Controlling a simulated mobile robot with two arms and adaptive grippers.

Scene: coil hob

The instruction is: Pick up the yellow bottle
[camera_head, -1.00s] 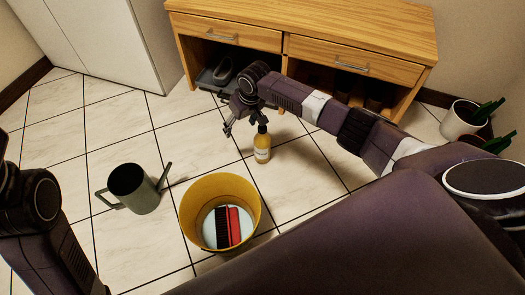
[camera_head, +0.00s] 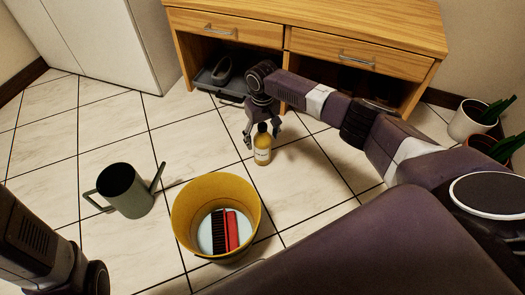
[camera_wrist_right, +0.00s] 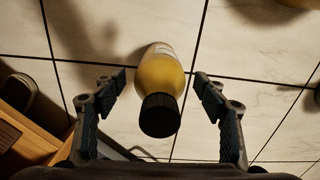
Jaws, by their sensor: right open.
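The yellow bottle (camera_head: 262,150) stands upright on the tiled floor, with a dark cap and a pale label. My right gripper (camera_head: 263,140) is open above and around the bottle's top, one finger on each side. In the right wrist view the bottle (camera_wrist_right: 161,80) lies between the open fingers of my right gripper (camera_wrist_right: 163,92), cap towards the camera, with a gap on both sides. My left gripper is out of view; only part of my left arm shows at the lower left.
A yellow bucket (camera_head: 183,215) holding a red and black brush (camera_head: 232,230) stands in front of the bottle. A grey-green watering can (camera_head: 124,190) is at the left. A wooden cabinet (camera_head: 300,22) with shoes stands behind. Potted plants (camera_head: 468,122) are at the right.

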